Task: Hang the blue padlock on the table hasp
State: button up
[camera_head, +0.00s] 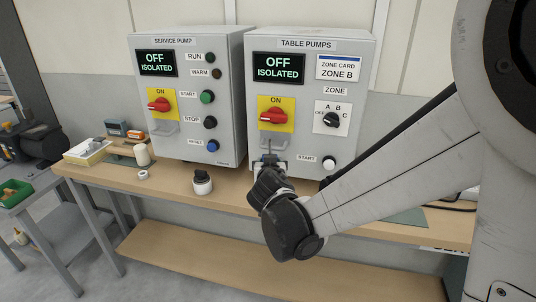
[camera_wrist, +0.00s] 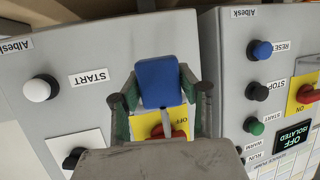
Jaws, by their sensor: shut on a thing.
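The blue padlock (camera_wrist: 158,82) is between the two fingers of my gripper (camera_wrist: 160,92) in the wrist view, which shows the panels upside down. My gripper is shut on its body. In the head view my gripper (camera_head: 268,164) is in front of the TABLE PUMPS panel (camera_head: 310,110), just below its red switch (camera_head: 274,116). The grey table hasp (camera_head: 272,142) shows above the gripper, partly covered. My gripper hides most of the padlock there. I cannot tell whether the shackle touches the hasp.
The SERVICE PUMP panel (camera_head: 187,100) stands to the left with its own hasp (camera_head: 164,129). A black-and-white knob-like item (camera_head: 202,183) and a white ring (camera_head: 143,175) lie on the wooden bench (camera_head: 170,180). A START button (camera_head: 329,162) is right of my gripper.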

jog(key=shift+w+d, duration=0.25)
jog(key=shift+w, duration=0.65)
jog(key=shift+w+f+b, duration=0.1)
jog(key=shift+f+b, duration=1)
jog(key=shift+b, duration=0.3)
dwell(1.3)
jog(key=o, duration=1.2)
jog(key=v, duration=1.2)
jog(key=s+d+g+h, duration=0.1)
jog(key=s+d+g, duration=0.1)
jog(key=s+d, duration=0.35)
jog(key=s+d+g+h, duration=0.1)
jog(key=s+d+g, duration=0.15)
jog(key=d, duration=0.55)
jog(key=s+d+f+g, duration=0.1)
jog(key=s, duration=0.4)
jog(key=s+d+f+y, duration=0.1)
jog(key=s, duration=0.3)
jog(key=s+d+g+y, duration=0.1)
jog(key=s+d, duration=0.1)
jog(key=s, duration=0.3)
jog(key=shift+s+f+g, duration=0.35)
jog(key=shift+f, duration=0.05)
